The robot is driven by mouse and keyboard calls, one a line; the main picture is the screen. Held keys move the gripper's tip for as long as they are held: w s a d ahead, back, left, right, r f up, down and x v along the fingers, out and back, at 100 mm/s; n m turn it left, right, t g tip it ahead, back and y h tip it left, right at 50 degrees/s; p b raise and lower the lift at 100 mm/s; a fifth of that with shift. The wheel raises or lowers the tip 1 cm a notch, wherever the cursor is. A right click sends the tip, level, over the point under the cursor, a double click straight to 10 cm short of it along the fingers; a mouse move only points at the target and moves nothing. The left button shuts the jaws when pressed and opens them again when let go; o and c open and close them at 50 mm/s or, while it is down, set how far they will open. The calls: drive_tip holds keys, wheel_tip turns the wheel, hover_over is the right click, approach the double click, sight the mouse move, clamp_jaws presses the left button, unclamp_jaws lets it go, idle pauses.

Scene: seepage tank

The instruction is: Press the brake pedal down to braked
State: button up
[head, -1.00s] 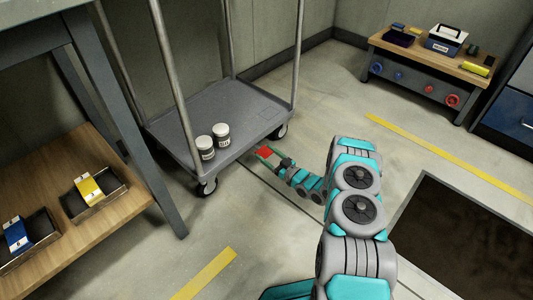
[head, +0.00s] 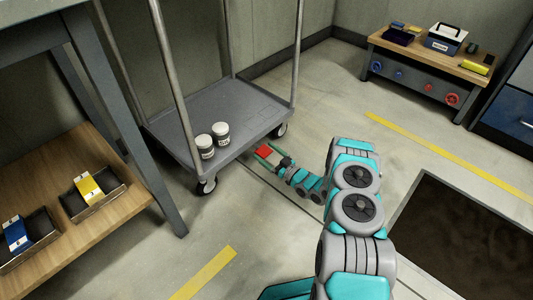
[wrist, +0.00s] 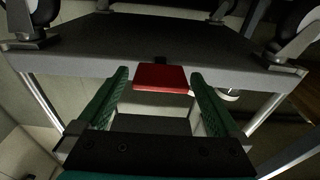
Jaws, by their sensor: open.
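The red brake pedal (head: 264,151) sticks out low at the near edge of the grey platform cart (head: 240,100). In the wrist view the pedal (wrist: 160,77) is a flat red plate on a short dark mount at the cart's edge. My gripper (head: 268,156) is low beside the cart, at the pedal. In the wrist view my gripper (wrist: 159,75) is open, with one green finger on each side of the pedal. Gaps show between the fingers and the pedal's sides. I cannot tell whether the pedal is up or down.
A wooden shelf (head: 100,225) with trays is at the left. A dark floor pit (head: 465,245) lies at the right. A low bench (head: 430,65) stands at the back. The floor between is clear.

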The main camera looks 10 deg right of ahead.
sight(269, 154)
drive_tip(key=p+v, duration=0.1)
drive_tip(key=v, duration=0.5)
drive_tip(key=shift+s+d, duration=0.1)
drive_tip(key=shift+d, duration=0.1)
drive_tip(key=shift+s+d+f, duration=0.15)
drive_tip(key=shift+s+d, duration=0.2)
drive_tip(key=shift+s, duration=0.3)
